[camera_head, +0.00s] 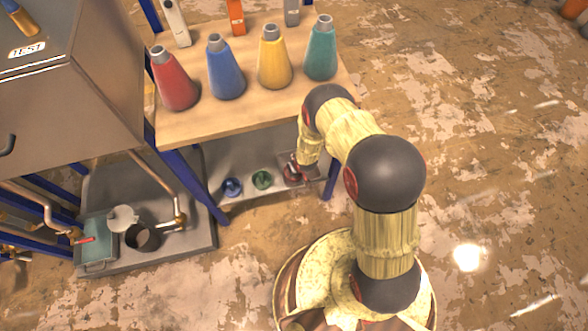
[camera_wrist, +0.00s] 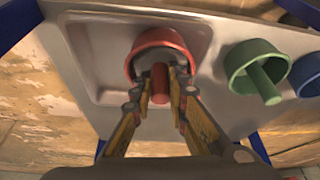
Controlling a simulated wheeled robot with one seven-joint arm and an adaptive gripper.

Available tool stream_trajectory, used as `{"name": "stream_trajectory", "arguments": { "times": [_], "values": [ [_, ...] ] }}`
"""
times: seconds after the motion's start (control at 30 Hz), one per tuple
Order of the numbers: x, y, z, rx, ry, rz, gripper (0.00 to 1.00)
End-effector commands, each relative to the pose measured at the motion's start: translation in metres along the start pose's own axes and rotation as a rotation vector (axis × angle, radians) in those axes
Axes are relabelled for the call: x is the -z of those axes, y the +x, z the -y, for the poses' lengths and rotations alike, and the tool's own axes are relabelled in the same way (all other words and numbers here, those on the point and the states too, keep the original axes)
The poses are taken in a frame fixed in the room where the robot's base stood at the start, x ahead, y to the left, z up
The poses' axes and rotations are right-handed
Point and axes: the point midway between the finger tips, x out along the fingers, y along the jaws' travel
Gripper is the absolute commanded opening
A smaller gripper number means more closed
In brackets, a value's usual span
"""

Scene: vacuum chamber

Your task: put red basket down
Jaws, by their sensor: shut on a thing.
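My gripper (camera_wrist: 160,86) is shut on the red post, one finger on each side. In the head view the red basket (camera_head: 292,177) is at the right end of the low grey shelf, partly hidden by my gripper (camera_head: 295,164).
A green basket (camera_wrist: 238,62) and a blue basket (camera_wrist: 309,76) stand to the right in the wrist view. Above the shelf is a wooden table top (camera_head: 205,122) with red, blue, yellow and teal bottles. Blue table legs (camera_head: 330,182) stand close to my arm.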

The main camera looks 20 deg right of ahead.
Motion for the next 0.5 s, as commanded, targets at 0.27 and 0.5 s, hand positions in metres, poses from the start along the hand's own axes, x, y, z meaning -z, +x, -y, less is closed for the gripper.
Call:
{"name": "stream_trajectory", "arguments": {
  "times": [0.27, 0.5],
  "values": [
    [0.0008, 0.0007, 0.0001, 0.000, 0.000, -0.001, 0.00],
    [0.0006, 0.0009, 0.0001, 0.000, 0.000, -0.001, 0.28]
  ]
}}
